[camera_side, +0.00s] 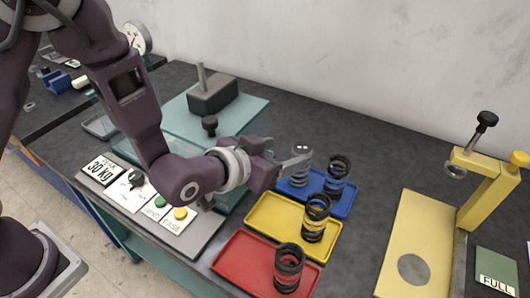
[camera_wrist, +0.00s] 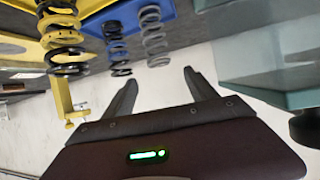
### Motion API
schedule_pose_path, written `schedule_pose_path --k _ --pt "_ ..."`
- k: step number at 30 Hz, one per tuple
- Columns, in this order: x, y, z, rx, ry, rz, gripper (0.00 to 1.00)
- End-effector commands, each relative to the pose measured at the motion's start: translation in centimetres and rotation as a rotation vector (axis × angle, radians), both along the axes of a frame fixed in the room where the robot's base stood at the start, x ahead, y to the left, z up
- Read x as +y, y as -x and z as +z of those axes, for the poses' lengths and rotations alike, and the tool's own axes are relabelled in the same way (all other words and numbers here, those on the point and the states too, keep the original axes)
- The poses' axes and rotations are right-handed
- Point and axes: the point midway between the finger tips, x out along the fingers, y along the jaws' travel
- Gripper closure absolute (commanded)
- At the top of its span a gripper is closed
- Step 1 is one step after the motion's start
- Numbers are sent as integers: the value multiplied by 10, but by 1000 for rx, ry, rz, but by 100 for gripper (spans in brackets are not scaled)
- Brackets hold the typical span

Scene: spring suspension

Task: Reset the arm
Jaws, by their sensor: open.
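My gripper (camera_side: 294,161) reaches to the right above the dark bench in the side view, close to a grey coil spring (camera_side: 300,165) at the blue tray. In the wrist view my gripper (camera_wrist: 157,80) has its two fingers apart, with nothing between them. The grey spring also shows in the wrist view (camera_wrist: 153,38), beyond the fingertips and apart from them. A black spring (camera_side: 337,175) stands on the blue tray (camera_side: 346,209). Another dark spring (camera_side: 316,218) stands on the yellow tray (camera_side: 263,212). A third dark spring (camera_side: 288,268) stands on the red tray (camera_side: 238,262).
A teal press plate (camera_side: 252,108) with a dark block (camera_side: 213,95) lies behind my arm. A control panel (camera_side: 140,195) with buttons is at the left. A yellow clamp stand (camera_side: 485,195) and a FULL card (camera_side: 497,263) are at the right. Bare bench lies between.

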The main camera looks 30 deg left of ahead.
Motion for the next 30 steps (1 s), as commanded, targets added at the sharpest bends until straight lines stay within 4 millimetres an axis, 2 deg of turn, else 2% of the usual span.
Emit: schedule_pose_path --k 3,5,8,11,14,17,18,21,24,27,30 --pt "1 -1 2 2 2 1 34" --pt "5 -2 10 18 12 5 34" --pt "25 0 43 89 44 16 34" --pt "57 17 82 183 59 13 34" --pt "92 49 114 270 50 10 34" --pt "130 106 139 371 42 34 34" --pt "145 134 144 414 29 51 34" --pt "176 199 147 510 -11 105 34" --pt "194 246 142 578 -43 157 34" --pt "202 269 138 616 -58 186 34" --pt "203 273 137 626 -62 192 34"
